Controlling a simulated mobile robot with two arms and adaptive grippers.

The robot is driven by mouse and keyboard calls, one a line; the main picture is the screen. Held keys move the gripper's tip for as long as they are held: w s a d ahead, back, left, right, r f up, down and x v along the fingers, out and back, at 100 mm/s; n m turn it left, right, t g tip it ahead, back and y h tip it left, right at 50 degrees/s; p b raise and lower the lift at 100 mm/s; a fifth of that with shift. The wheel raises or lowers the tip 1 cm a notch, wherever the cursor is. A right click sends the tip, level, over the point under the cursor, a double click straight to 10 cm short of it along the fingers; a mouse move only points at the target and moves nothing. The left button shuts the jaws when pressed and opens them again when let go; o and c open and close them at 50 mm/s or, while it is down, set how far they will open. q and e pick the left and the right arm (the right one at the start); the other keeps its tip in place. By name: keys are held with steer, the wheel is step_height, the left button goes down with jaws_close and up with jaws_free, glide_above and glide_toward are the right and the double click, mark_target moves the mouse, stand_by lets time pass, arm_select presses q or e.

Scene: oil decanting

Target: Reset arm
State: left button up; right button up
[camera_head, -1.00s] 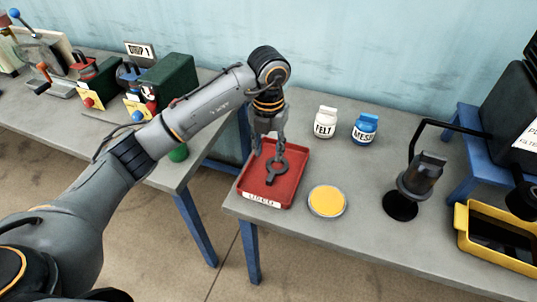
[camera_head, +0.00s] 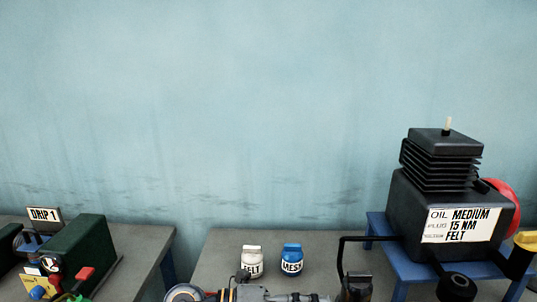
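Part of my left arm lies across the bottom edge of the camera_head view. Its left gripper (camera_head: 303,298) points to the right and is cut off by the frame, so its finger opening cannot be made out. Whether it holds anything is hidden. My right gripper is not in view.
A white FELT jar (camera_head: 252,262) and a blue-capped MESH jar (camera_head: 292,260) stand on the right grey table (camera_head: 222,247). A black machine (camera_head: 425,203) with an oil label sits on a blue stand (camera_head: 378,222) at right. A green box (camera_head: 75,258) stands at left.

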arm_select(q)
steer(key=w+a+r+n+t+y, duration=0.1)
steer(key=w+a+r+n+t, duration=0.3)
steer(key=n+t, duration=0.5)
steer(key=w+a+r+n+t+y, duration=0.15)
steer(key=a+r+n+t, duration=0.25)
steer(key=a+n+t, duration=0.4)
steer(key=s+a+f+n+g+y, duration=0.2)
steer(key=a+f+n+y, duration=1.2)
steer(key=f+n+y, duration=0.15)
steer(key=s+a+f+n+g+h, duration=0.1)
steer(key=s+f+g, duration=0.5)
steer(key=s+f, duration=0.4)
steer(key=s+a+f+n+g+h, duration=0.1)
steer(key=s+f+n+g, duration=0.1)
steer(key=s+f+g, duration=0.75)
steer(key=s+f+t, duration=0.1)
steer(key=s+f, duration=0.2)
steer(key=f, duration=1)
steer(key=s+f+t, duration=0.1)
steer(key=s+f, duration=0.1)
steer(key=f, duration=1)
steer(key=s+a+f+g, duration=0.1)
steer(key=s+a+f, duration=0.2)
steer(key=s+f, duration=1.2)
steer(key=shift+s+m+y, duration=0.3)
steer(key=shift+s+m, duration=0.15)
steer(key=shift+s, duration=0.25)
